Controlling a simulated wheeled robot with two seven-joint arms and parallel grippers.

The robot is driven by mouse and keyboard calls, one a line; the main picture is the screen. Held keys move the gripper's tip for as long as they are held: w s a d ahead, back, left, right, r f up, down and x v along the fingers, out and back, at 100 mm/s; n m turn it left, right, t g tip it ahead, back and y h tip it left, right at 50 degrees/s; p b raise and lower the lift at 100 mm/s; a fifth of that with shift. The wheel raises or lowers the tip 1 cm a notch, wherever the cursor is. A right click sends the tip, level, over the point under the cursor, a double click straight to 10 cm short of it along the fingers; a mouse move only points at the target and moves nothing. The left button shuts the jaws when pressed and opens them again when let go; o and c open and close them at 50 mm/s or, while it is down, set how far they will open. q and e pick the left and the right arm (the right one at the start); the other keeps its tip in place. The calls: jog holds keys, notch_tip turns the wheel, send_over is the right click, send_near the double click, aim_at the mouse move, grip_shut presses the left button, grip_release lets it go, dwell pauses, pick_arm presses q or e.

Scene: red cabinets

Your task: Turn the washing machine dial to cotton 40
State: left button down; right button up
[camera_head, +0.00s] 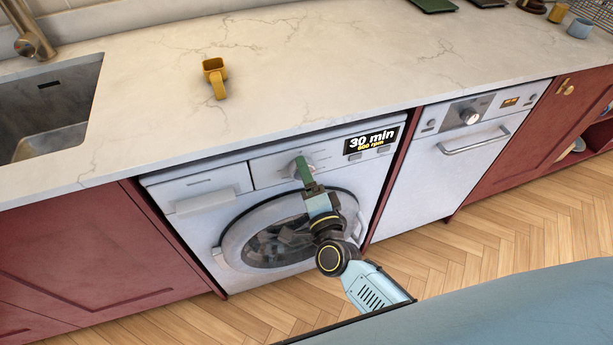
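The white washing machine (205,222) stands under the counter, its round door (232,243) closed. Its display (371,141) reads "30 min" with a smaller yellow line that looks like "600 rpm". The dial (294,168) sits left of the display and is mostly hidden behind my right gripper (303,170). The gripper reaches up from below, with a green fingertip at the dial. I cannot tell whether its fingers are closed on the dial or only beside it. The dial's marks are too small and covered to read. My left gripper is not in view.
A dishwasher (432,178) with a bar handle stands right of the washing machine. Red cabinets (92,247) flank them. Wooden floor (480,250) is clear in front.

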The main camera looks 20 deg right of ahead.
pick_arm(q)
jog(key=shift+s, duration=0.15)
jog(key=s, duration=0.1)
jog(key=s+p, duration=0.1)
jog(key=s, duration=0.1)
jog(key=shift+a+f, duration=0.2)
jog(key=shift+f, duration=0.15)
pick_arm(e)
jog(key=s+f, duration=0.1)
jog(key=s, duration=1.2)
jog(key=shift+s+d, duration=0.2)
jog(key=shift+f, duration=0.1)
